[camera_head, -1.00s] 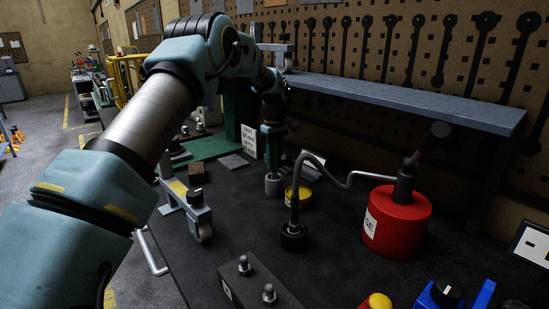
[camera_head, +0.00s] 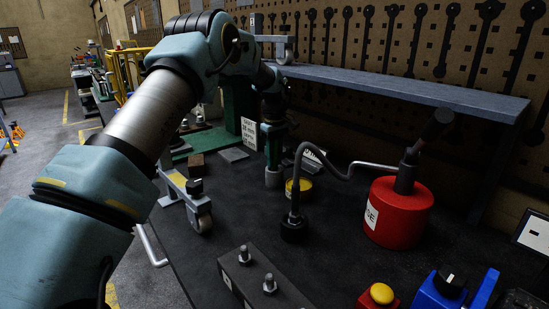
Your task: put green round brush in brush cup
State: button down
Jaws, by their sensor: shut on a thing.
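My gripper (camera_head: 272,130) is at the far middle of the dark bench top, pointing down and shut on a slim green thing (camera_head: 273,151), which I take to be the green round brush. It is upright. Its lower end meets a small grey cylinder (camera_head: 273,178), which may be the brush cup or the brush's own head; I cannot tell which. The fingertips are small and dark, so the exact grip is hard to see.
A grey shelf (camera_head: 400,92) runs behind.

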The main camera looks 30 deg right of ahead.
jog(key=shift+f, duration=0.3)
jog(key=c, duration=0.5)
grip_release()
jog(key=shift+c, duration=0.2)
notch_tip(320, 180, up, 11)
jog(key=b, duration=0.3)
jog(key=shift+f, duration=0.1)
jog(key=shift+s, duration=0.15)
